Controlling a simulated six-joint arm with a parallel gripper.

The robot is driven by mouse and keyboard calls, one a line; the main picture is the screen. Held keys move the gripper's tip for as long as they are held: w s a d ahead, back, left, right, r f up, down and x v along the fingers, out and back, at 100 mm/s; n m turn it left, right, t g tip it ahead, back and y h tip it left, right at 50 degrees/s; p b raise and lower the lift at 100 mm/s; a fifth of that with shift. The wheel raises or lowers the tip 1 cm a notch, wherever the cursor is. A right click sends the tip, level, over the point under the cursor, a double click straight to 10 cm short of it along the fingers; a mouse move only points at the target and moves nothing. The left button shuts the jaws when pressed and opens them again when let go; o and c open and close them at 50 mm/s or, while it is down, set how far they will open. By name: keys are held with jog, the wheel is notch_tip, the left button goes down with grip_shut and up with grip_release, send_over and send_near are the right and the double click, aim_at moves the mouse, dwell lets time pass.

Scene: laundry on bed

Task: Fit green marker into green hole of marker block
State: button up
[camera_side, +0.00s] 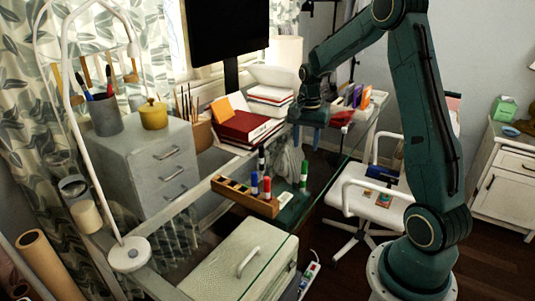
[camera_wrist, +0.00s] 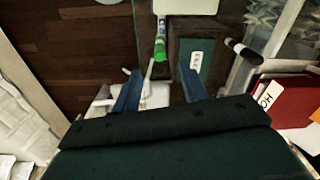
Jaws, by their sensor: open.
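The green marker (camera_side: 304,174) stands upright on the desk, right of the marker block, in the side view. In the wrist view its green end (camera_wrist: 160,50) shows ahead of my fingers, roughly between them. The marker block (camera_side: 231,193) is a long wooden holder with several compartments. A blue marker (camera_side: 254,183) and a red marker (camera_side: 267,187) stand at its right end. The green hole cannot be made out. My gripper (camera_side: 308,128) is open and empty, above and apart from the green marker; its blue fingers (camera_wrist: 160,88) show in the wrist view.
A black marker (camera_side: 261,160) stands behind the block; it also shows in the wrist view (camera_wrist: 243,51). Red books (camera_side: 247,127) are stacked left of my gripper. A white box (camera_side: 243,262) lies in front of the block. A white chair (camera_side: 368,193) stands right.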

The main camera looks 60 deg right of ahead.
aim_at(305, 161)
jog(key=shift+f, duration=2.45)
jog(key=shift+f, duration=2.6)
grip_shut()
